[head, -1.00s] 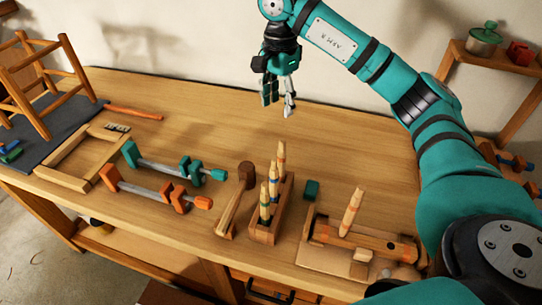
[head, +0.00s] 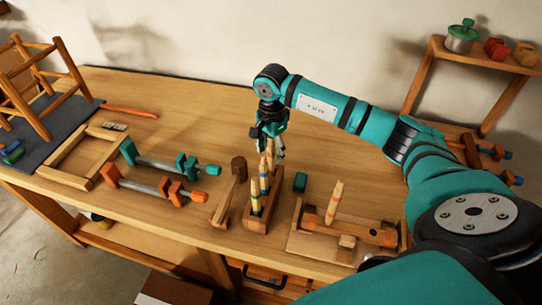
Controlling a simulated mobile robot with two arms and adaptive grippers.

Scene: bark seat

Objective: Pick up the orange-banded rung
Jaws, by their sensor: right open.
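A wooden rack (head: 258,224) stands mid-bench with several light wooden rungs upright in it. The near rung (head: 255,196) has a green band low down. The farthest rung (head: 270,152) shows orange tints, but its bands are too small to read surely. My right gripper (head: 270,153) is open at the top of this farthest rung, fingers pointing down. I cannot tell whether it touches. Its fingers partly hide the rung. My left gripper is not in view.
A mallet (head: 238,170) lies just left of the rack. Green clamps (head: 160,165), orange clamps (head: 150,187) and a wooden frame (head: 70,165) lie farther left. The bench behind the rack is clear.

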